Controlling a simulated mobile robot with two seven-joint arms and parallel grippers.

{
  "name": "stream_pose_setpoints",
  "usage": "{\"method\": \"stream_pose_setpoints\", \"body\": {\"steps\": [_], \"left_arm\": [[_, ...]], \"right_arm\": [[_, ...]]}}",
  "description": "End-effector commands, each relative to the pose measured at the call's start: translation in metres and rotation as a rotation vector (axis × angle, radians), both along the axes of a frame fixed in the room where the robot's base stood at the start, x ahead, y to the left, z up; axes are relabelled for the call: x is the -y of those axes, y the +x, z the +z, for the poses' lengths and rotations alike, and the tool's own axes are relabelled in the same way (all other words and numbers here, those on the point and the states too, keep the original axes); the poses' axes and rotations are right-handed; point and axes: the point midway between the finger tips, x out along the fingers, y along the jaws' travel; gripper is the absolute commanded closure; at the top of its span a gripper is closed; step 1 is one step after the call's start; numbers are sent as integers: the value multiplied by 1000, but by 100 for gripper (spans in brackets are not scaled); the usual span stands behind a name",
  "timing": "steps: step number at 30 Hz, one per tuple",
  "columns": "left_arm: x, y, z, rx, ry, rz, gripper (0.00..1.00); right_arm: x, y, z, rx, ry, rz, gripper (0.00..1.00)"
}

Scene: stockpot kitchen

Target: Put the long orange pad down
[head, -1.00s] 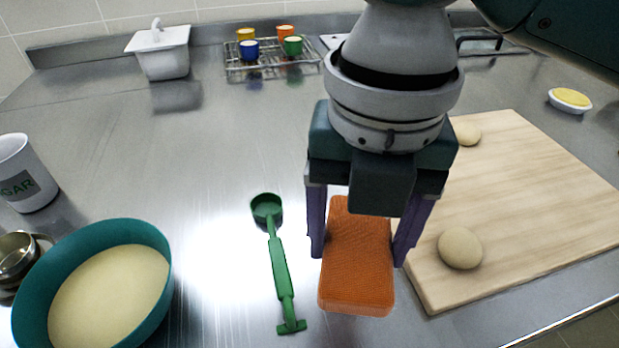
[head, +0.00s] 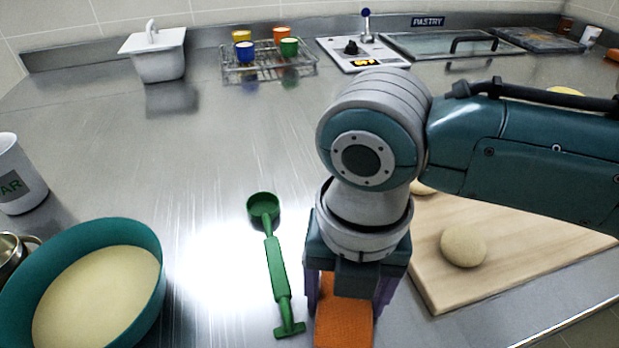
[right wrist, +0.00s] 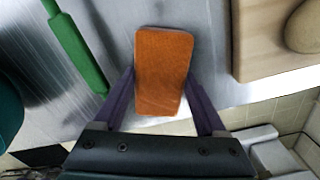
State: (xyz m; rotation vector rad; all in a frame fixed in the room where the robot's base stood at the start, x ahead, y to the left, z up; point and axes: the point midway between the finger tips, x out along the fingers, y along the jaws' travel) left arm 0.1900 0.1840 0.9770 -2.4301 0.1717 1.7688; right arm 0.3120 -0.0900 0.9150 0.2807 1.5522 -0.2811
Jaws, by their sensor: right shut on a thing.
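The long orange pad (head: 343,325) is between the purple fingers of my right gripper (head: 346,290), low in the head view, between the green scoop and the wooden board. In the right wrist view the pad (right wrist: 162,70) sits lengthwise between the two fingers (right wrist: 160,100), which are shut on it. It is over the steel counter near the front edge. I cannot tell whether its underside touches the counter. My left gripper is not in view.
A green scoop (head: 276,268) lies just left of the pad. A teal bowl (head: 150,262) of pale dough or flour stands at the left. The wooden board (head: 540,242) with dough balls (head: 463,247) is at right. Counter behind the scoop is clear.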

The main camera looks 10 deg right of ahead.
Motion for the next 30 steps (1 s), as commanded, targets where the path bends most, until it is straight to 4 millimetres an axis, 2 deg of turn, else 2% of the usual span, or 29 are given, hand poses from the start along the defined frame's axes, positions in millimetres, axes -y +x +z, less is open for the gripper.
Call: {"method": "stream_pose_setpoints", "body": {"steps": [2, 3, 9, 16, 20, 30], "left_arm": [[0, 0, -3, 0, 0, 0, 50], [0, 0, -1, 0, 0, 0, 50], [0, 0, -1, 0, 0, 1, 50], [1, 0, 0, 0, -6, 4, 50], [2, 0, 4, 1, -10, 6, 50], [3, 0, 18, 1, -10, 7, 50]], "right_arm": [[0, 0, -4, 0, 0, 0, 87], [0, 0, -2, 0, 0, 0, 22], [0, 0, -2, 0, 0, 0, 0], [0, 0, -1, 0, 0, 0, 0], [0, 1, 10, 1, 1, 0, 0], [0, 1, 83, 4, 2, 0, 0]]}}
